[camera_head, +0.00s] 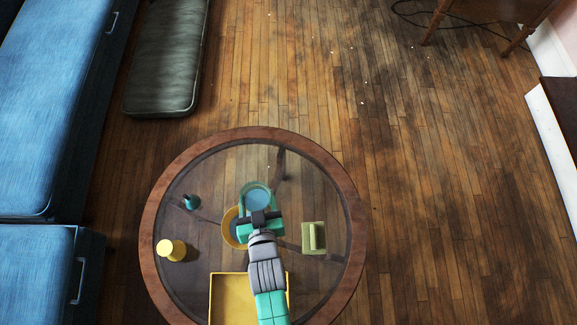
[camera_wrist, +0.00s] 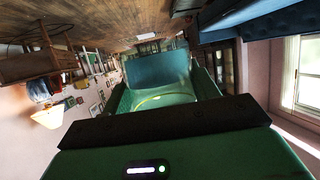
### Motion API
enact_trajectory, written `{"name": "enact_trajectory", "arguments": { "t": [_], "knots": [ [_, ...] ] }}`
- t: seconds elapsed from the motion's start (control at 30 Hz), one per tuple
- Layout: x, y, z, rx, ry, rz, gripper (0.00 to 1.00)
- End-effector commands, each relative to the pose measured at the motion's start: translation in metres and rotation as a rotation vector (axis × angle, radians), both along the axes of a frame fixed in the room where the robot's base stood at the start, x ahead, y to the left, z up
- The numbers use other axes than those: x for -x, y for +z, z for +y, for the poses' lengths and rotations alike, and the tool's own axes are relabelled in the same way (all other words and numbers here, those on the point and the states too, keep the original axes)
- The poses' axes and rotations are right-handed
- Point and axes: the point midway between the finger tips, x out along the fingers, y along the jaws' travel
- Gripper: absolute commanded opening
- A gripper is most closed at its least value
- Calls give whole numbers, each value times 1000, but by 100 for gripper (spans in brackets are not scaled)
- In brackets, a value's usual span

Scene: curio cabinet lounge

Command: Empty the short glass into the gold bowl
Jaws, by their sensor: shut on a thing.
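My gripper (camera_head: 259,211) is shut on the short glass (camera_head: 257,195), a clear tumbler with blue inside. The glass also shows in the wrist view (camera_wrist: 160,72), between the two green fingers (camera_wrist: 162,95). The gold bowl (camera_head: 229,236) is on the round glass-topped table, mostly below and left of my gripper in the head view. My gripper hides part of it. The glass appears just beyond the bowl's far right side. I cannot tell its exact tilt or height, or whether anything is leaving it.
The table (camera_head: 153,195) has a wooden rim. On it are a yellow cup (camera_head: 165,250) and a small teal item (camera_head: 191,202) at left, a green block-like item (camera_head: 314,238) at right, and a yellow tray (camera_head: 214,300) in front. The table's far right part is clear.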

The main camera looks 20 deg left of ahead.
Motion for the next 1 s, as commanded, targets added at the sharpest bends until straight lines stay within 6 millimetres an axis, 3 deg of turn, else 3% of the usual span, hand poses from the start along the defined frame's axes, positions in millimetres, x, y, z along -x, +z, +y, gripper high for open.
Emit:
{"name": "enact_trajectory", "arguments": {
  "t": [0.03,0.2,0.3,0.4,0.53,0.7,1.0],
  "knots": [
    [15,-37,7,6,50,6,28],
    [55,-127,5,10,198,4,28],
    [61,-162,-8,11,256,1,28],
    [55,-186,-21,9,297,-3,28],
    [36,-201,-33,6,331,-4,28],
    [15,-203,-38,3,349,-4,28],
    [12,-201,-35,18,355,-5,28]
  ]
}}
